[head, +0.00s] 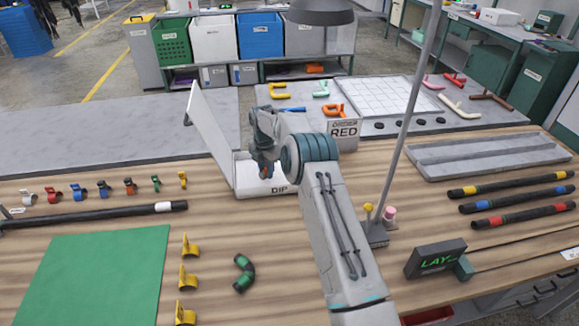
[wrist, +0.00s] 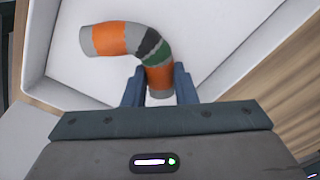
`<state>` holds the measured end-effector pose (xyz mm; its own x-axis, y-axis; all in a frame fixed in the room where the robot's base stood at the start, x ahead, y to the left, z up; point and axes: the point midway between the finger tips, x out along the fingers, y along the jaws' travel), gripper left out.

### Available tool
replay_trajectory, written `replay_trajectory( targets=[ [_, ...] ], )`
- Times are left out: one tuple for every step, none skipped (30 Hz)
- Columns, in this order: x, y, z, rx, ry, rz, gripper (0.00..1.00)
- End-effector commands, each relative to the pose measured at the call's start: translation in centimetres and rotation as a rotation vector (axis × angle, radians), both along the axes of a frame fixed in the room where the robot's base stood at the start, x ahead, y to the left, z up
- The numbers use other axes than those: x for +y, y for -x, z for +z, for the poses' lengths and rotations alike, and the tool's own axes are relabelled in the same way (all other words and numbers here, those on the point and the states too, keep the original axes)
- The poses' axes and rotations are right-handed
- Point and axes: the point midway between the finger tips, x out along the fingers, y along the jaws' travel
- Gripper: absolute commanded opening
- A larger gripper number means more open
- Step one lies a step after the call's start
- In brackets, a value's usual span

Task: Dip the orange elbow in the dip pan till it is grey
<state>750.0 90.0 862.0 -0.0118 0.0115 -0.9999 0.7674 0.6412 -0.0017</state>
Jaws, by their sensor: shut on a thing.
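The orange elbow (wrist: 112,38) shows in the wrist view as a bent tube. It has orange stretches, grey at both ends, and black and green bands near its bend. My gripper (wrist: 158,82) is shut on one end of it, with a blue finger on each side. The white dip pan (wrist: 225,45) lies behind and around the elbow. In the head view my gripper (head: 265,168) is over the dip pan (head: 243,186), which is marked DIP and has a tall white panel at its left. There the elbow is mostly hidden; I cannot tell whether it touches the pan floor.
A lamp pole (head: 405,125) stands right of my arm. A green-black elbow (head: 243,273) and yellow clips (head: 189,277) lie in front. A green mat (head: 92,275) is at left; striped hoses (head: 515,200) lie at right.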

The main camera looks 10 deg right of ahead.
Motion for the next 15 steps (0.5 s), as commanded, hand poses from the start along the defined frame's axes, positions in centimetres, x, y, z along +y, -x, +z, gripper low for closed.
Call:
replay_trajectory(
  targets=[
    [-0.5,0.0,0.0,0.0,0.0,-0.001,0.02],
    [-0.7,0.0,0.0,0.0,0.0,0.0,0.02],
    [-1.1,0.0,-0.1,0.0,0.0,0.0,0.02],
    [-1.4,0.0,-0.1,0.0,0.0,0.0,0.02],
    [-1.7,0.0,0.0,0.0,0.0,0.0,0.02],
    [-2.0,0.0,-0.1,0.001,0.001,0.0,0.02],
    [-2.3,0.0,0.0,0.0,0.0,0.0,0.02],
    [-2.6,0.0,0.0,0.001,0.001,0.0,0.02],
    [-2.9,0.0,-0.1,0.001,0.001,0.0,0.02],
    [-3.2,0.0,-0.1,0.001,0.0,0.0,0.02],
    [-3.5,0.0,0.0,0.001,0.0,0.0,0.02],
    [-3.8,0.0,0.0,0.001,0.0,0.0,0.02],
    [-4.1,0.0,0.0,0.001,0.0,0.001,0.02],
    [-4.3,0.0,0.0,0.001,0.0,0.001,0.02],
    [-4.7,0.0,0.0,0.001,0.0,0.001,0.02]
  ],
)
